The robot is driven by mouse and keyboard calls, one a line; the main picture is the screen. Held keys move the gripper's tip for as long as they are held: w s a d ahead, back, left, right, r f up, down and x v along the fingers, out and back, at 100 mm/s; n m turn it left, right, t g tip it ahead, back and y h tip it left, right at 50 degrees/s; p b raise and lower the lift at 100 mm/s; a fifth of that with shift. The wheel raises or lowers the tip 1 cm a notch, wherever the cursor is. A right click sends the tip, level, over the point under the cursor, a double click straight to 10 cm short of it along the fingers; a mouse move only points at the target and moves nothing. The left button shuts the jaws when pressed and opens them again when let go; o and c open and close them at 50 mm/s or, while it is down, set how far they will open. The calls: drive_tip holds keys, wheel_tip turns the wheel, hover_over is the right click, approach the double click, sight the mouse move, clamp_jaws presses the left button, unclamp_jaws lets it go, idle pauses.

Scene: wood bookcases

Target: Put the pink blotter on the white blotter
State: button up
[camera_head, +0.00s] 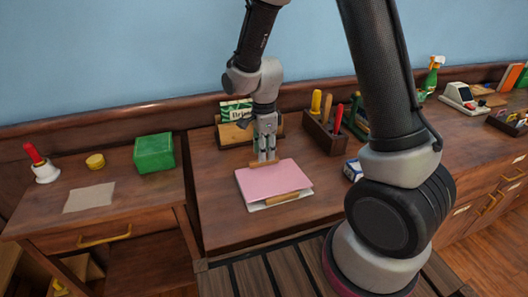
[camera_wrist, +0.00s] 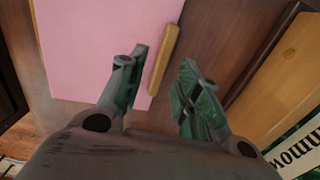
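The pink blotter (camera_head: 272,180) lies flat on the desk's middle section, on top of the white blotter (camera_head: 292,203). Only a thin white edge of the lower one shows, at the front. A wooden strip runs along the pink blotter's back edge and another shows at the front. My gripper (camera_head: 265,156) points down just above the back strip. In the wrist view, the pink blotter (camera_wrist: 95,45) fills the upper left, and its wooden strip lies beyond and between the fingers of my gripper (camera_wrist: 165,75). The fingers are apart and appear not to touch it.
A wooden letter holder (camera_head: 236,132) stands close behind my gripper. A wooden tool box (camera_head: 325,135) is to the right, with a small blue-white box (camera_head: 352,170) nearby. A green box (camera_head: 154,153) stands on the left desk. The desk left of the blotters is clear.

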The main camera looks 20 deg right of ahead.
wheel_tip(320, 180, up, 12)
drive_tip(key=f, duration=0.1)
drive_tip(key=s+d+r+n+t, duration=0.2)
drive_tip(key=s+d+r+n, duration=0.55)
drive_tip(key=r, duration=0.25)
drive_tip(key=s+d+r+n+t, duration=0.1)
drive_tip(key=s+d+n, duration=0.2)
drive_tip(key=s+n, duration=0.2)
drive_tip(key=s+d+r+n+t, duration=0.1)
drive_tip(key=s+d+n, duration=0.3)
drive_tip(key=s, duration=0.4)
drive_tip(key=shift+s+d+r+n, duration=0.2)
drive_tip(key=shift+s+r+n, duration=0.1)
drive_tip(key=shift+r+n, duration=0.45)
